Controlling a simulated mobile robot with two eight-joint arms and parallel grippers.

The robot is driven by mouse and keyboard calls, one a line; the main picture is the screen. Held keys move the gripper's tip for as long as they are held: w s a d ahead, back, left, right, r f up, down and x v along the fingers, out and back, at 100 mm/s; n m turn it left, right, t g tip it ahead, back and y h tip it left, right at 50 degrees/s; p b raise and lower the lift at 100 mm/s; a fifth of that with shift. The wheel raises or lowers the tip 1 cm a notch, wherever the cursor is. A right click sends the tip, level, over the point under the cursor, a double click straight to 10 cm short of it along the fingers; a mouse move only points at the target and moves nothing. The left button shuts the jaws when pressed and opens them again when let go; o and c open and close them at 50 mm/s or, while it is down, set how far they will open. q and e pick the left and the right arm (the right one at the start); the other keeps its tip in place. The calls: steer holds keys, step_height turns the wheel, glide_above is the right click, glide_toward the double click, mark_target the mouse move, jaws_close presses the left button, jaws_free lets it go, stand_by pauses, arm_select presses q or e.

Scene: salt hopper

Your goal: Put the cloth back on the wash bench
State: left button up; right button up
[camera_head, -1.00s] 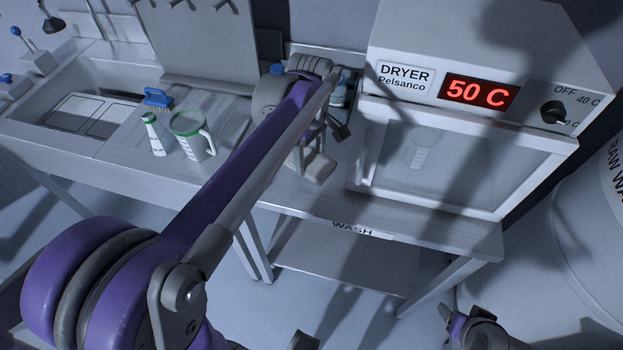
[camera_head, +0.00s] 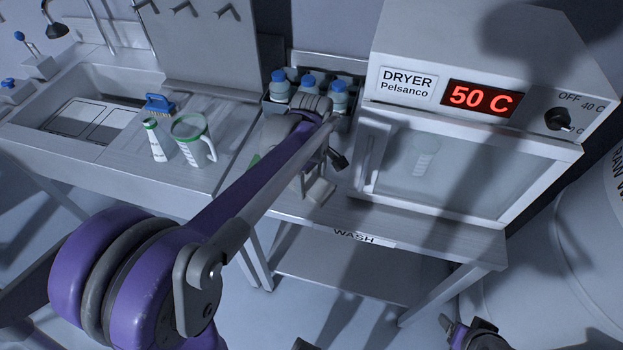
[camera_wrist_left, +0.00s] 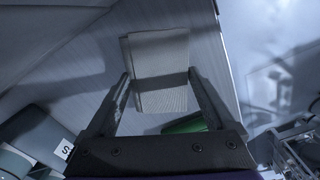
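The cloth (camera_wrist_left: 160,62) is a folded, pale grey-beige pad in the left wrist view. It also shows in the head view (camera_head: 321,191), over the front part of the wash bench (camera_head: 420,224), which bears a WASH label. My left gripper (camera_wrist_left: 159,76) has its fingertips at the cloth's two side edges, apart by the cloth's width. In the head view my left gripper (camera_head: 303,180) is partly hidden by its own arm. I cannot tell whether the cloth touches the bench top. My right gripper (camera_head: 468,332) shows only in part at the bottom edge.
A green-rimmed jug (camera_head: 191,141), a white bottle (camera_head: 154,142) and a blue brush (camera_head: 159,104) stand left. Blue-capped bottles (camera_head: 309,88) in a dark rack are behind my left gripper. The dryer (camera_head: 470,150) is right. A green item (camera_wrist_left: 186,125) lies near the cloth.

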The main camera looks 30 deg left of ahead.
mark_target(312, 184)
arm_select(q)
steer(key=shift+o, duration=0.5)
steer(key=shift+r, duration=0.25)
step_height(312, 184, up, 12)
steer(key=p, duration=0.1)
steer(key=s+d+f+m+t, duration=0.2)
steer(key=s+d+f+m, duration=0.1)
steer(key=s+f+m, duration=0.3)
steer(key=s+d+f+m+t, duration=0.3)
steer(key=s+f+m, duration=0.4)
steer(key=s+m, duration=0.2)
steer(key=shift+s+d+m, duration=0.15)
steer(key=shift+d+m, duration=0.25)
steer(key=shift+m, duration=0.2)
